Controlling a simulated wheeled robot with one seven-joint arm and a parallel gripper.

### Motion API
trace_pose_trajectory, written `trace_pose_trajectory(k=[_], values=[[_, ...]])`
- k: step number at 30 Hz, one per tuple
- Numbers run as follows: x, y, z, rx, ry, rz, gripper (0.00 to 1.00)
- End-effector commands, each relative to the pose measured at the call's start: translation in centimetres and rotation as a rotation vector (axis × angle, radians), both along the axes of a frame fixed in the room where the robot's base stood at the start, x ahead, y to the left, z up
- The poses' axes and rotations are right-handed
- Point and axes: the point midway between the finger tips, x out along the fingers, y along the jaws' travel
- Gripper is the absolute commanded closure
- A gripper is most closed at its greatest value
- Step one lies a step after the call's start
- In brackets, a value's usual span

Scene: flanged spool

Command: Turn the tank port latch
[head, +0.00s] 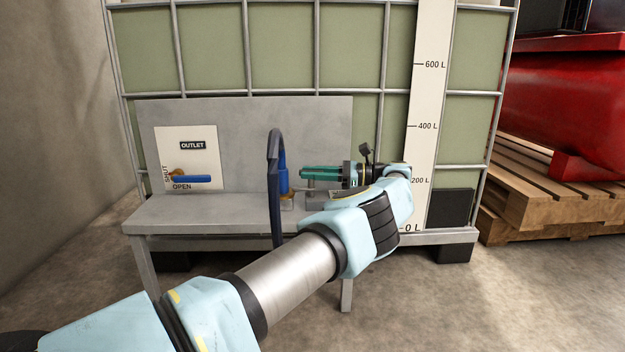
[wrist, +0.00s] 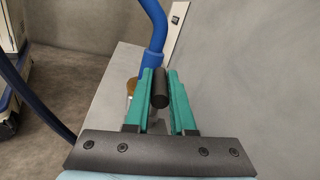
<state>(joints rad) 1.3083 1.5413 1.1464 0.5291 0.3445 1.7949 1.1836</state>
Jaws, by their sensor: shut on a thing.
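A white panel (head: 207,145) marked OUTLET stands on the grey back plate at left. A blue lever (head: 192,179) lies level on it, its brass pivot at the left end, just above the word OPEN; SHUT is written upright left of the pivot. My gripper (head: 303,173) is right of the panel, pointing left, with teal fingers. In the wrist view my gripper (wrist: 160,72) is shut on a dark rod (wrist: 161,92); I cannot tell if the rod is fixed to anything. The lever is not visible in the wrist view.
A blue hose (head: 273,160) arches up between my gripper and the panel; it also shows just beyond my fingertips in the wrist view (wrist: 155,40). A grey bench (head: 200,213) runs below. The tank (head: 345,50), red bin (head: 575,110) and pallets (head: 520,190) stand behind.

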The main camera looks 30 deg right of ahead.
Motion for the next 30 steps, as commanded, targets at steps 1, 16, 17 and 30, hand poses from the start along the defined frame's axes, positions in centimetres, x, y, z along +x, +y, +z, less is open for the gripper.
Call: trace_pose_trajectory(k=[1, 16, 17, 30], values=[[0.28, 0.16, -0.5, -0.002, 0.005, 0.008, 1.0], [0.26, 0.19, -0.39, 0.0, 0.007, 0.041, 1.0], [0.26, 0.19, -0.39, 0.0, 0.007, 0.042, 1.0], [0.19, 0.16, -0.34, 0.0, 0.006, 0.042, 0.58]])
